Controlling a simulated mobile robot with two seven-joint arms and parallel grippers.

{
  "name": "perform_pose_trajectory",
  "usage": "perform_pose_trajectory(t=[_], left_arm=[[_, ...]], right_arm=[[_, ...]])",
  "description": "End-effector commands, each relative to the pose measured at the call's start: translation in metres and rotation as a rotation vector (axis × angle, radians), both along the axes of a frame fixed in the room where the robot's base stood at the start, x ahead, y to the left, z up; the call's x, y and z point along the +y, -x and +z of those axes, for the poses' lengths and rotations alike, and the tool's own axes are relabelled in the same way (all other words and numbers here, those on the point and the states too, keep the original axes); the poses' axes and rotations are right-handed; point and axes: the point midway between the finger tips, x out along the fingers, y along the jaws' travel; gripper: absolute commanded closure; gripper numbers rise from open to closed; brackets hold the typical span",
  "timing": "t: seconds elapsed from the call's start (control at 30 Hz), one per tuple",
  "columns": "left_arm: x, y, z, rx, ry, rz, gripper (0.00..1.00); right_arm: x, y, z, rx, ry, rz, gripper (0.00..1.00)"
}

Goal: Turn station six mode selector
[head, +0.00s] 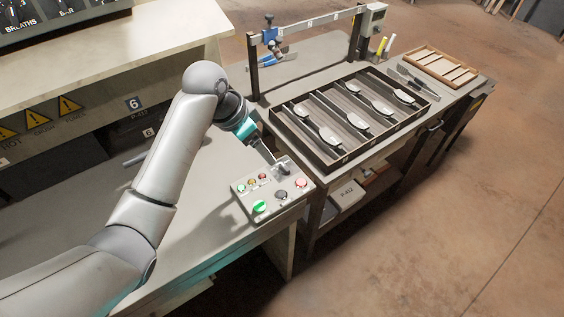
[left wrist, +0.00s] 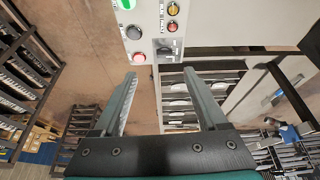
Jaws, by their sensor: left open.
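The grey control box (head: 273,189) sits at the near bench's right end. Its dark selector knob (head: 283,169) is at the box's back right corner, beside a row of small green, yellow and red lamps. The knob also shows in the left wrist view (left wrist: 167,50), past and roughly between my fingertips. My left gripper (head: 271,157) is just behind and left of the knob in the head view. In the left wrist view my left gripper (left wrist: 160,75) is open, with nothing between its fingers. I cannot tell whether a finger touches the knob. My right gripper is out of view.
Large green (head: 260,206), black (head: 281,195) and red (head: 301,183) buttons line the box's front, close to the knob. A divided tray (head: 330,158) of metal parts stands on the right bench. A metal frame (head: 310,22) rises behind it.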

Motion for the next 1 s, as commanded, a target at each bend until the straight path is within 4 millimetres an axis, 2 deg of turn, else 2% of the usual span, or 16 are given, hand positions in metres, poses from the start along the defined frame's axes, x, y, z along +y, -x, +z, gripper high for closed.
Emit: perform_pose_trajectory(t=[0.03,0.13,0.27,1.0], left_arm=[[-0.001,-0.007,0.008,-0.005,-0.004,-0.017,0.25],[-0.002,-0.013,0.017,-0.008,-0.007,-0.04,0.25],[-0.004,-0.017,0.016,-0.007,-0.006,-0.05,0.25],[-0.042,-0.044,-0.098,-0.008,-0.007,-0.049,0.25]], right_arm=[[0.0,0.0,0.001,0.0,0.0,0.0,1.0],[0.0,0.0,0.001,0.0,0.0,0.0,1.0],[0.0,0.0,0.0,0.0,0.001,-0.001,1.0],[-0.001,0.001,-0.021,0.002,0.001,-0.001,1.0]])
